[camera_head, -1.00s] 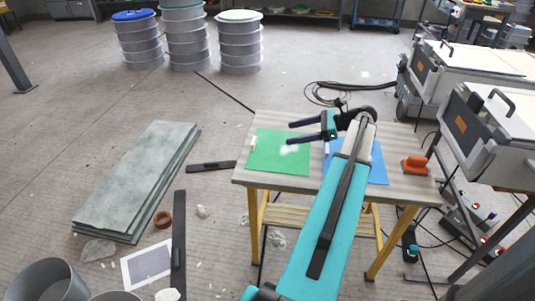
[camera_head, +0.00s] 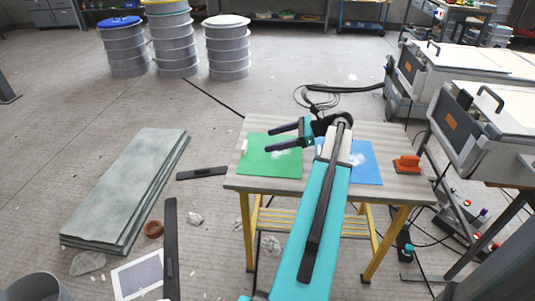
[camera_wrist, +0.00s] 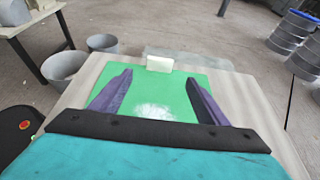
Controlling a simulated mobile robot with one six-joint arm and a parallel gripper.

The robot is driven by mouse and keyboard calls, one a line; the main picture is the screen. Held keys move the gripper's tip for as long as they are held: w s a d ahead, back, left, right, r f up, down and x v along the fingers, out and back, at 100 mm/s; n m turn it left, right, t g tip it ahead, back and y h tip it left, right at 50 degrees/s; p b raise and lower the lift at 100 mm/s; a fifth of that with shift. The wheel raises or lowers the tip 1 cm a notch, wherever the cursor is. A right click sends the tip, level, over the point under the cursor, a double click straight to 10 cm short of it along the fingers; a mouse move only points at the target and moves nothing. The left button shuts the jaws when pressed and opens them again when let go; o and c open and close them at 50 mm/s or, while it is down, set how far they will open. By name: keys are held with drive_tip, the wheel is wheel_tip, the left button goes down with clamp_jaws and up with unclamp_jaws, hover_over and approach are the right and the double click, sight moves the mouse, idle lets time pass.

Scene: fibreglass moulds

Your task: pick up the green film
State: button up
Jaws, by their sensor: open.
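The green film (camera_head: 262,166) lies flat on the left half of the small table (camera_head: 404,186). A whitish patch shows on it. In the wrist view the green film (camera_wrist: 144,83) fills the middle, with a small pale block (camera_wrist: 160,64) at its far edge. My gripper (camera_head: 271,138) is over the film, coming from the right. In the wrist view its two dark purple fingers (camera_wrist: 158,82) are spread apart over the film with nothing between them. The gap between fingertips and film is hard to judge.
A blue sheet (camera_head: 366,168) lies right of the green film, partly behind my arm. An orange object (camera_head: 406,164) sits at the table's right end. Grey slabs (camera_head: 125,190) lie on the floor left. Drums (camera_head: 228,48) stand behind, and white-topped machines (camera_head: 470,135) stand right.

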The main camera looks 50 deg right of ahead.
sight(246, 146)
drive_tip(key=shift+x, duration=2.3)
drive_tip(key=shift+w+f, duration=0.1)
drive_tip(key=shift+b+x, duration=0.45)
drive_tip(key=shift+x, duration=2.05)
drive_tip(key=c, duration=1.1)
drive_tip(key=shift+c, duration=0.2)
